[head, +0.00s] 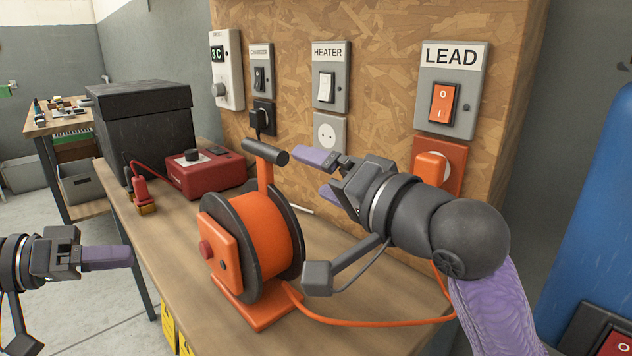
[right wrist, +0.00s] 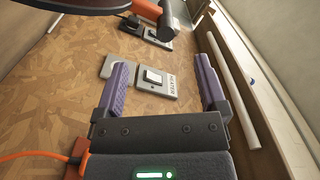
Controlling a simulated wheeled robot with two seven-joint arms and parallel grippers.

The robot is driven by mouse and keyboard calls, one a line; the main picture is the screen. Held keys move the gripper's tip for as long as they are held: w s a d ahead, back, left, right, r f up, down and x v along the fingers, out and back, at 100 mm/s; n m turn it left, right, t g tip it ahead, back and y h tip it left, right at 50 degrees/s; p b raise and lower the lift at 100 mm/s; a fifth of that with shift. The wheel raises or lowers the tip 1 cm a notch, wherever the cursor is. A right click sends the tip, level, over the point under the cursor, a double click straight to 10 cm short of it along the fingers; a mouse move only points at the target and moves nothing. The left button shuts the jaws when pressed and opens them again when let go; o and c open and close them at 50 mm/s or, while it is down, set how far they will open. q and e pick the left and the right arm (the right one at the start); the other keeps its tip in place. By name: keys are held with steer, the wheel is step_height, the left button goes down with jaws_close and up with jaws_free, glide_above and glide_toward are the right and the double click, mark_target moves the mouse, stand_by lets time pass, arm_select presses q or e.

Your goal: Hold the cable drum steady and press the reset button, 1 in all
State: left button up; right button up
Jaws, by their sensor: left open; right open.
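The cable drum (head: 262,236), an orange reel with dark flanges, stands upright on its orange base on the workbench. Its orange side panel carries a red button (head: 206,250), the only button I see on the drum. A dark grip (head: 265,152) tops its orange post. My right gripper (head: 316,173) is open and empty, right of the grip and apart from it; it also shows in the right wrist view (right wrist: 164,88). My left gripper (head: 130,257) is open and empty, left of the drum, apart from the button. Its two fingers overlap in the head view.
An orange cable (head: 370,322) runs from the drum base to an orange plug (head: 433,168) below the LEAD switch (head: 444,103). A red box (head: 205,173) and black case (head: 145,125) stand behind the drum. The wooden board (head: 385,60) carries HEATER and CHARGER switches.

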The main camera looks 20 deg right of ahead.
mark_target(273, 160)
steer(key=x, duration=0.9)
steer(key=shift+w+a, duration=0.15)
steer(key=shift+w, duration=0.15)
jaws_close()
steer(key=shift+f, duration=0.15)
stand_by(0.6)
arm_select(q)
jaws_close()
arm_select(e)
steer(key=shift+f, duration=0.15)
stand_by(1.4)
